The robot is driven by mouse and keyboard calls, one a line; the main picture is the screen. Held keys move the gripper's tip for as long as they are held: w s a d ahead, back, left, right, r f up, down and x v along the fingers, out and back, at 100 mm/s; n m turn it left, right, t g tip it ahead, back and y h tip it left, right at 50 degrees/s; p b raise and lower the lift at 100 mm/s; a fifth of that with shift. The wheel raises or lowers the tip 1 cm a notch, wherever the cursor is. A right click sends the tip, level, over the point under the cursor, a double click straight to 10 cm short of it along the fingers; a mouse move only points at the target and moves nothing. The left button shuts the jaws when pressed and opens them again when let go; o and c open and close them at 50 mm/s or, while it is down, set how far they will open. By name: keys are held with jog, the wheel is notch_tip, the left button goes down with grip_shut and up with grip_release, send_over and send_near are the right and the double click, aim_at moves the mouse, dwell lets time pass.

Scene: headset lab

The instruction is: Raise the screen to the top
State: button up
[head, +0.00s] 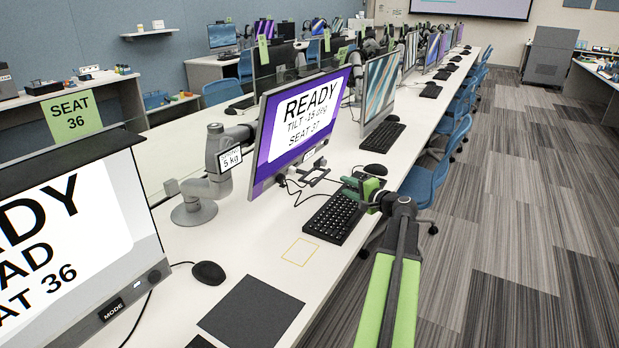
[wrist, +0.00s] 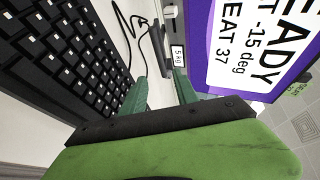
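The screen (head: 298,122) of seat 37 has a purple picture reading READY, TILT -15 deg, SEAT 37. It is carried by a grey jointed monitor arm (head: 208,175) with a 5 kg label. In the wrist view the screen (wrist: 245,50) fills the upper right, partly cut off. My gripper (head: 362,188) is right of the screen, above the right end of the black keyboard (head: 333,216). In the wrist view its two green fingers stand apart with nothing between them, so my gripper (wrist: 160,78) is open and does not touch the screen.
The keyboard (wrist: 70,55) is close to my gripper on the left in the wrist view. A mouse (head: 208,273), a dark mat (head: 252,312) and the seat 36 screen (head: 70,240) are nearer. Another screen (head: 380,85) and a blue chair (head: 432,178) are beyond. Carpeted floor at right is clear.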

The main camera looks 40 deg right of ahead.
jog(key=b+x, duration=0.1)
jog(key=x, duration=0.4)
jog(key=b+x, duration=0.1)
jog(key=x, duration=0.5)
jog(key=a+b+x, duration=0.1)
jog(key=x, duration=0.5)
jog(key=shift+w+f, duration=0.1)
jog(key=shift+d, duration=0.1)
grip_shut()
dwell(0.4)
